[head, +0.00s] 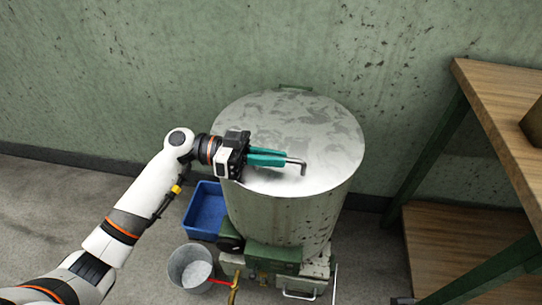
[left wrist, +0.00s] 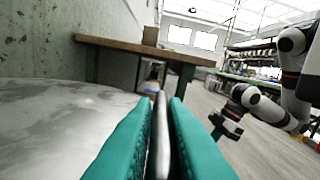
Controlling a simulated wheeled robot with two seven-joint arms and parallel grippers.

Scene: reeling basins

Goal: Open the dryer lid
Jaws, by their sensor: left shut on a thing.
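The dryer (head: 275,220) is a large upright metal drum with a closed, round, stained grey lid (head: 300,122). A bent metal handle (head: 302,166) sits near the front of the lid. My left gripper (head: 284,158) reaches over the lid from the left, its teal fingers shut on the handle. In the left wrist view the dark handle bar (left wrist: 162,135) lies between the two teal fingers (left wrist: 160,140), and the lid's surface (left wrist: 55,120) spreads at the left. My right gripper (left wrist: 226,127) shows in the left wrist view, small and away from the dryer; its jaw state is unclear.
A blue bin (head: 205,212) and a metal bucket (head: 190,268) stand on the floor left of the dryer. A wooden shelf table (head: 500,95) with a green frame stands at the right. The green wall (head: 200,60) is close behind the dryer.

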